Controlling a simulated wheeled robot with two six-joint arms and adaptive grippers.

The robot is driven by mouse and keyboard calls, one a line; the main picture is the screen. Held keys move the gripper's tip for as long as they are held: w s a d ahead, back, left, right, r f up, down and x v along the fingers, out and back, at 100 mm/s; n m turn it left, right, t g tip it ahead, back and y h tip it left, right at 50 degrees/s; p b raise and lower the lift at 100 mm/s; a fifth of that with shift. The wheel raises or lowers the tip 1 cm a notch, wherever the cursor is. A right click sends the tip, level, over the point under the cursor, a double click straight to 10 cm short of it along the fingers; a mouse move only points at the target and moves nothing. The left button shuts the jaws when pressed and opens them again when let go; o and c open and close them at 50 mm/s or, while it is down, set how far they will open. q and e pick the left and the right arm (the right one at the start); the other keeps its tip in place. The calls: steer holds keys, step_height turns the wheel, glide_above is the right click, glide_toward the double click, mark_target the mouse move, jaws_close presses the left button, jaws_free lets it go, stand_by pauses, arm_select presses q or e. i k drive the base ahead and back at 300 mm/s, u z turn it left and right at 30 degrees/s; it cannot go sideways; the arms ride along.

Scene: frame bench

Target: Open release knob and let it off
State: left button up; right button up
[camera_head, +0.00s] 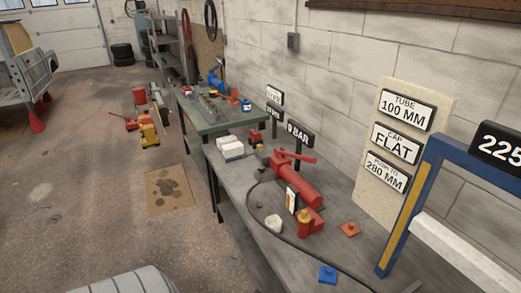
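A red hydraulic hand pump (300,190) with a long red cylinder and a red lever handle (292,155) lies on the grey bench (345,215). A small dark and yellowish fitting (256,141) is at its far end. The release knob is too small to make out with certainty. A red block-like part (309,222) with a small round top stands by the pump's near end. A dark hose runs along the bench on the pump's left. Neither gripper is in view.
A blue frame (406,220) with a yellow strip stands at the right, near a pale bar (460,255). A blue piece (328,273), an orange-red piece (350,229) and a whitish lump (273,223) lie on the bench. Sign boards (405,110) stand against the wall.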

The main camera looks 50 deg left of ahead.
mark_target(262, 168)
steer(key=u, duration=0.4)
steer(key=k, duration=0.9)
steer(key=u, duration=1.15)
steer(key=i, duration=1.1)
steer(key=u, duration=1.3)
steer(key=i, duration=2.4)
steer(key=z, duration=0.15)
